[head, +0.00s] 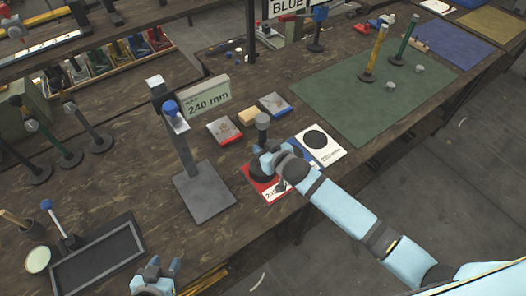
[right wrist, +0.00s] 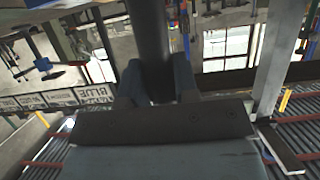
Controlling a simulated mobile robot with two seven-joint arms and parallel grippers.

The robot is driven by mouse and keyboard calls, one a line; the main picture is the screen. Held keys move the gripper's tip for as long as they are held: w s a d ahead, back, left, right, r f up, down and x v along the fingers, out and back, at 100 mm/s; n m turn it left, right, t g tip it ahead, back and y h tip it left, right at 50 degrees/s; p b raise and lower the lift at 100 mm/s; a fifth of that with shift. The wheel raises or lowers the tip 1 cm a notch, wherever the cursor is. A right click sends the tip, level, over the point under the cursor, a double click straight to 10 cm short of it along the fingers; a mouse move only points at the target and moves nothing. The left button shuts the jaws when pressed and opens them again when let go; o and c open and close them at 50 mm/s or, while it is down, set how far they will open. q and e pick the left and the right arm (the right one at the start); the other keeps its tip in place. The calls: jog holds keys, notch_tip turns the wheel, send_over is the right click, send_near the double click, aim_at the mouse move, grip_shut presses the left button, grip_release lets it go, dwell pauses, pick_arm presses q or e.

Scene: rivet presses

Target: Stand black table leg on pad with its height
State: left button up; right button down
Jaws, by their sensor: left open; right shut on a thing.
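My right gripper (head: 268,158) is shut on a black table leg (head: 262,124), whose grey-topped end stands up above the fingers. In the right wrist view the dark leg (right wrist: 150,35) runs between the two fingers. The gripper is over the red pad (head: 269,193), which has a black disc and a white label starting with 2, partly covered. Whether the leg's foot touches the pad is hidden. Beside it lies a pad with a blue part and a white part with a black circle (head: 316,139). My left gripper (head: 158,272) is open and empty at the table's front left.
A grey press stand (head: 205,190) with a blue knob and a sign "240 mm" (head: 208,103) stands left of the pads. Small boxes (head: 225,130) lie behind. A black tray (head: 98,260) is at front left. A green mat (head: 360,95) holds yellow and green legs.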

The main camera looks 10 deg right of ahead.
pick_arm(q)
jog(key=shift+d+r, duration=0.1)
jog(key=shift+r, duration=0.05)
pick_arm(e)
jog(key=shift+f, duration=1.1)
jog(key=shift+f, duration=0.2)
jog(key=c, duration=0.9)
grip_release()
jog(key=shift+o, duration=0.2)
jog(key=shift+r, duration=0.1)
jog(key=shift+s+r, duration=0.1)
jog(key=shift+r, duration=0.05)
pick_arm(q)
jog(key=shift+f+b, duration=0.4)
jog(key=shift+f, duration=0.05)
pick_arm(e)
jog(key=v, duration=1.1)
pick_arm(q)
jog(key=shift+w, duration=0.1)
pick_arm(e)
jog(key=s+d+f, duration=0.2)
jog(key=s+f, duration=0.2)
jog(key=s, duration=0.4)
jog(key=s+d+f+m+g+h, duration=0.1)
jog(key=s+f, duration=0.4)
jog(key=s, duration=0.3)
jog(key=shift+d+m+g+h, duration=0.3)
jog(key=shift+d, duration=0.05)
